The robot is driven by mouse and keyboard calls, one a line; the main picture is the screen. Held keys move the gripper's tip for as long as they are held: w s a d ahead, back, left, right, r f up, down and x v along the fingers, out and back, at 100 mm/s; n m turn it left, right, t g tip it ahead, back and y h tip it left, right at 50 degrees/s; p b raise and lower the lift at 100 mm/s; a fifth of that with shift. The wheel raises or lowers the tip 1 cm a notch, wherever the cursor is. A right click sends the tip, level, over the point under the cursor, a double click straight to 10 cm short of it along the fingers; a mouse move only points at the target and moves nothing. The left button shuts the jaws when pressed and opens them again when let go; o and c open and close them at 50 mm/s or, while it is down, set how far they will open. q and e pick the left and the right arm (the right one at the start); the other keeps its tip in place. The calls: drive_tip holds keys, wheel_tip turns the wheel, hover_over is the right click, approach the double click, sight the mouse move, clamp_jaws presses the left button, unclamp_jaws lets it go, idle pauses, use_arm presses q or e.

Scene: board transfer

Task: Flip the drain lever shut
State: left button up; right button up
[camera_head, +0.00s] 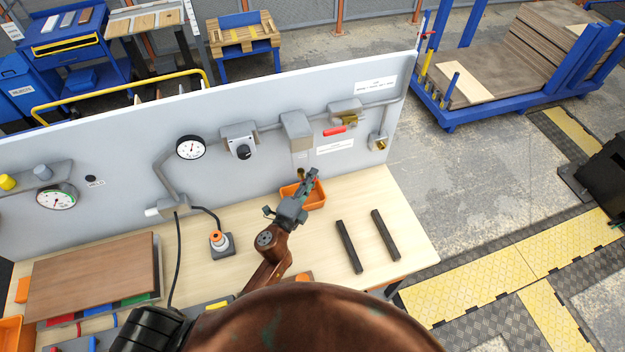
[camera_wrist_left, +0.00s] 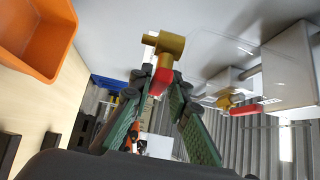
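The drain valve is brass with a short red lever. In the left wrist view its brass body (camera_wrist_left: 165,43) sticks out from the pale panel, and the red lever (camera_wrist_left: 159,82) hangs from it. In the head view the valve (camera_head: 301,174) is low on the panel above the orange bin, partly hidden by my gripper. My left gripper (camera_head: 311,174) is at the valve; its green-padded fingers (camera_wrist_left: 157,80) stand apart, one on each side of the red lever. I cannot tell whether they touch it. My right gripper is not in view.
An orange bin (camera_head: 312,195) stands below the valve. Another red-handled valve (camera_head: 335,130) is higher on the panel (camera_head: 120,120). Two dark bars (camera_head: 348,246) lie on the workbench (camera_head: 405,215) to the right. A lamp-like orange-topped device (camera_head: 219,243) and stacked boards (camera_head: 95,277) stand left.

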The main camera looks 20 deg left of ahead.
use_arm(q)
drive_tip(key=o, duration=0.3)
drive_tip(key=shift+f, duration=0.1)
drive_tip(key=shift+s, duration=0.2)
drive_tip(key=s+a, duration=0.2)
drive_tip(key=s, duration=0.9)
drive_tip(key=shift+s+a, duration=0.15)
drive_tip(key=shift+s, duration=0.15)
